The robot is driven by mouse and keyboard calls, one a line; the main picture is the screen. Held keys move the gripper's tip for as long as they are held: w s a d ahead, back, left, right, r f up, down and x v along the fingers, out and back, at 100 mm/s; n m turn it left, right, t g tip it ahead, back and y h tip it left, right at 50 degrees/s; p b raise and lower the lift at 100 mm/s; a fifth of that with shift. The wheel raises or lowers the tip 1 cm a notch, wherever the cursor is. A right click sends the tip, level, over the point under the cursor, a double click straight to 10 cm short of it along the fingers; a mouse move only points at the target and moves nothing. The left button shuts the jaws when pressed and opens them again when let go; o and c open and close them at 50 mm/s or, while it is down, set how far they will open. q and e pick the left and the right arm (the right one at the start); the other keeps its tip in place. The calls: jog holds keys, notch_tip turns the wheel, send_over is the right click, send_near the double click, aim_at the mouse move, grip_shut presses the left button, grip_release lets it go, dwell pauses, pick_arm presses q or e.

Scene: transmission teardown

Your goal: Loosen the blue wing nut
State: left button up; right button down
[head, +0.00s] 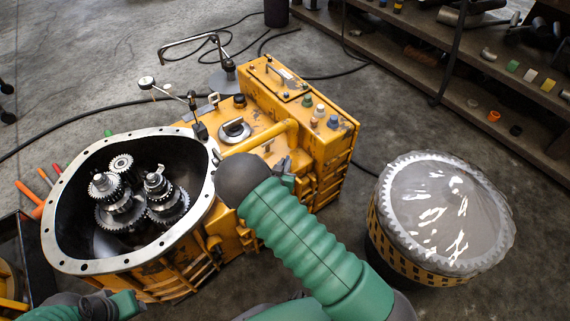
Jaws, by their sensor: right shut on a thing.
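The yellow transmission housing (262,134) stands on the floor, its round bell mouth open toward the lower left with several gears (120,205) inside. My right arm reaches in from the bottom, and its dark wrist covers part of the housing's near side. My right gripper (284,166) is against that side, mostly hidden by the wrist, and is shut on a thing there. The blue wing nut cannot be made out, as the wrist blocks the spot. A blue-grey cap (333,121) shows on the housing's top right. My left gripper (97,307) is partly in view at the bottom left, jaws unclear.
A round drum-like part (445,212) under clear wrap stands at the right. A shelf (470,100) with small parts runs along the upper right. A gauge on a jointed stand (147,83) is behind the bell. Black cables lie on the floor. Orange-handled tools (28,192) are at the left.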

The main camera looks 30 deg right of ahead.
jog(key=n+t+y+p, duration=0.2)
jog(key=n+y, duration=0.1)
jog(key=d+n+t+y+p, duration=0.1)
jog(key=n+y, duration=0.1)
jog(key=shift+s+r, duration=0.15)
jog(key=shift+s, duration=0.2)
jog(key=n+y+p, duration=0.1)
jog(key=n+t+y+p, duration=0.1)
jog(key=shift+d+n+y, duration=0.2)
jog(key=shift+n+y, duration=0.2)
jog(key=shift+d+n+t+y+p, duration=0.1)
jog(key=shift+n+t+y+p, duration=0.3)
jog(key=shift+n+y, duration=0.95)
jog(key=shift+w+y, duration=0.1)
jog(key=shift+y, duration=0.15)
jog(key=c, duration=1.5)
grip_release()
jog(key=shift+f, duration=0.3)
jog(key=shift+o, duration=0.2)
jog(key=shift+r, duration=0.1)
